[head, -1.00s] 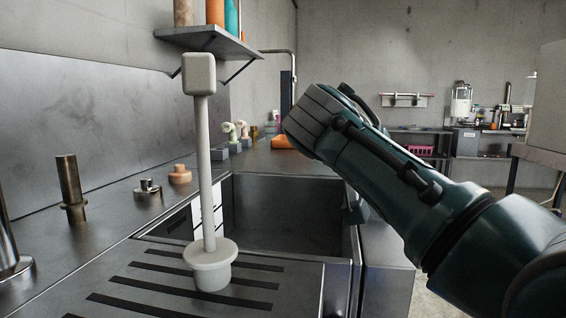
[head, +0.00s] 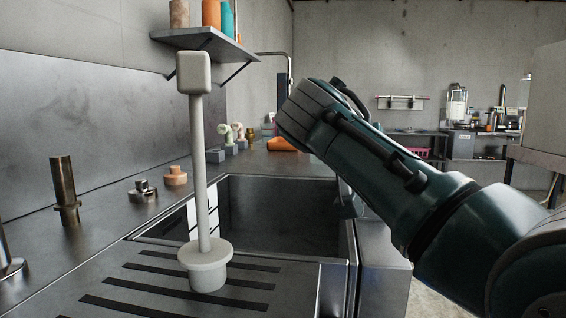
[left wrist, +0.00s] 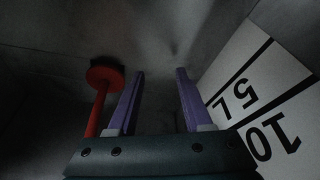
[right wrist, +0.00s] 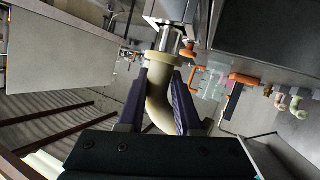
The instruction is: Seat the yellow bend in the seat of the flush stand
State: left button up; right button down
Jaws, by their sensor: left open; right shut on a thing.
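The yellow bend (right wrist: 160,100), a pale cream curved pipe with a collar at its far end, is between the fingers of my right gripper (right wrist: 161,88). The gripper is shut on it. A shiny metal cylinder (right wrist: 169,40) stands just beyond the collar in the right wrist view. I cannot tell whether it touches the bend, or whether it is the flush stand. In the head view my right arm hides its own gripper and the bend. My left gripper (left wrist: 158,98) is open and empty in the left wrist view, beside a red rod with a round disc (left wrist: 105,78).
A pale square-headed rod with a flanged foot (head: 205,265) stands on the slotted board. Behind it is an open steel tank (head: 280,215). A white numbered scale (left wrist: 262,95) is right of my left gripper. Small bends (head: 237,131) and an orange item (head: 283,144) are farther back.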

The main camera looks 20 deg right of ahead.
pick_arm(q)
jog(key=shift+f, duration=0.35)
pick_arm(e)
jog(key=shift+w+a, duration=0.1)
jog(key=shift+w, duration=0.05)
pick_arm(q)
jog(key=shift+r, duration=0.15)
jog(key=shift+r, duration=0.1)
pick_arm(e)
jog(key=shift+s, duration=0.3)
pick_arm(q)
jog(key=shift+a, duration=0.15)
pick_arm(e)
jog(key=shift+w, duration=0.2)
pick_arm(q)
jog(key=shift+f, duration=0.3)
pick_arm(e)
jog(key=shift+f, duration=0.2)
pick_arm(q)
jog(key=shift+f+b, duration=0.25)
jog(key=shift+b, duration=0.25)
pick_arm(e)
jog(key=shift+w+a+f, duration=0.1)
jog(key=shift+w+f, duration=0.05)
jog(key=shift+f, duration=0.05)
jog(key=shift+w+a, duration=0.1)
